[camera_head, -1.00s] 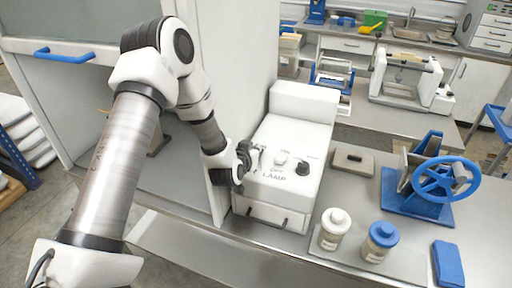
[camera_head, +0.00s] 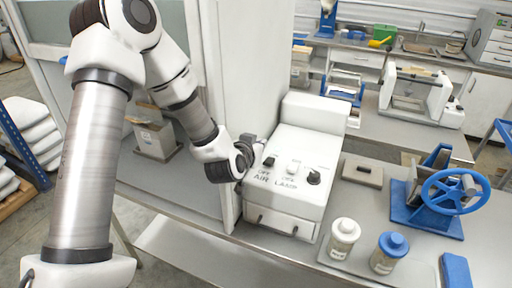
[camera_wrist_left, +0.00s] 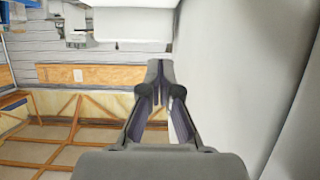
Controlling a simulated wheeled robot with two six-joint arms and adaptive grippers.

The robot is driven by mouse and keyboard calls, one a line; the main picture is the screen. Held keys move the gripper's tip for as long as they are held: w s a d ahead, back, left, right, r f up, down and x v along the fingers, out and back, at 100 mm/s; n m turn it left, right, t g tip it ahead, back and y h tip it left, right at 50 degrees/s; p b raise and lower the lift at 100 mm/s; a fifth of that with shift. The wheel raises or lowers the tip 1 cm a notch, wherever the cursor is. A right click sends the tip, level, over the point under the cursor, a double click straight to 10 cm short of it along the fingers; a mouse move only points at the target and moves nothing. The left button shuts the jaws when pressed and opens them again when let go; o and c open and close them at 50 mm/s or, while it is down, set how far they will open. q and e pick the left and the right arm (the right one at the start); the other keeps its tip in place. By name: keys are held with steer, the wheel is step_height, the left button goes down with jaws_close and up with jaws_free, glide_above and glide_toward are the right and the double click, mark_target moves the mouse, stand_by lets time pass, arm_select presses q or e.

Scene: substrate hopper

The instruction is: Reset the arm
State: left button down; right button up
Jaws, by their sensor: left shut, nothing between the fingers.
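My left arm comes in from the left of the head view, bent at the elbow. Its gripper (camera_head: 246,152) is at the left edge of the white control box (camera_head: 290,205), close to the black AIR knob (camera_head: 269,161); I cannot tell whether it touches the box. In the left wrist view the gripper (camera_wrist_left: 158,80) is shut, with nothing between its fingers. The box top also carries a white knob (camera_head: 293,167) and a black knob (camera_head: 314,177) near the LAMP lettering. My right gripper is not in view.
A tall white cabinet wall (camera_head: 245,80) stands just behind and left of the gripper. A white-lidded jar (camera_head: 343,238), a blue-lidded jar (camera_head: 389,253) and a blue handwheel device (camera_head: 440,192) stand on the bench to the right.

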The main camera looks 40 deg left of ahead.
arm_select(q)
steer(key=shift+s+d+r, duration=0.25)
steer(key=shift+s+r, duration=0.7)
steer(key=shift+r, duration=0.05)
steer(key=shift+w+f, duration=0.1)
steer(key=shift+w, duration=0.1)
